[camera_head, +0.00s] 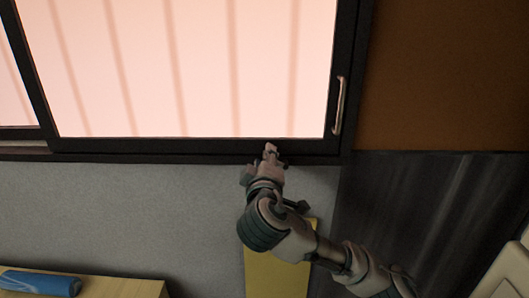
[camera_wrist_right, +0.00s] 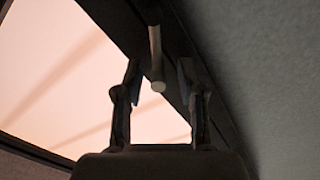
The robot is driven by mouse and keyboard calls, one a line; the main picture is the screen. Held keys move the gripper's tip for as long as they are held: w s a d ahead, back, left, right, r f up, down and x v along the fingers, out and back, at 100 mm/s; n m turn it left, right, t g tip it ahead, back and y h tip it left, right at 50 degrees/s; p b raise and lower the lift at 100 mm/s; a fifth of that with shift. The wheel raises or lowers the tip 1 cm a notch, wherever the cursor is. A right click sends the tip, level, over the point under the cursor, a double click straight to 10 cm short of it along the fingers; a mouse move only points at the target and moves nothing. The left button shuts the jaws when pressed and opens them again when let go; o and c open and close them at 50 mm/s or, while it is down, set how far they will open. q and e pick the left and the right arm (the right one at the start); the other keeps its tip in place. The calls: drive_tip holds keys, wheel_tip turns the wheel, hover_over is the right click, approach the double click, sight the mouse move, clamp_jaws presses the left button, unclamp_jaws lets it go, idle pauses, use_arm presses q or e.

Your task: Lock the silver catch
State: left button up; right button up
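A sliding window with a dark frame (camera_head: 200,145) and a glowing pale pane fills the top of the head view. In the right wrist view a thin pale metal rod (camera_wrist_right: 156,55), which looks like the silver catch, extends from the dark frame. Its rounded end lies between my right gripper's fingers (camera_wrist_right: 160,88), with gaps on both sides. The fingers are apart and the gripper is open. In the head view my right gripper (camera_head: 268,160) is at the window's bottom rail, and covers most of the catch there. My left gripper is not in view.
A silver pull handle (camera_head: 338,105) is on the window's right stile. A blue rolled object (camera_head: 38,283) lies on a wooden surface (camera_head: 120,288) at lower left. A yellow panel (camera_head: 262,278) is below my right arm. Grey wall (camera_head: 120,195) lies under the window.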

drive_tip(key=shift+w+d, duration=0.1)
drive_tip(key=shift+w, duration=0.05)
clamp_jaws()
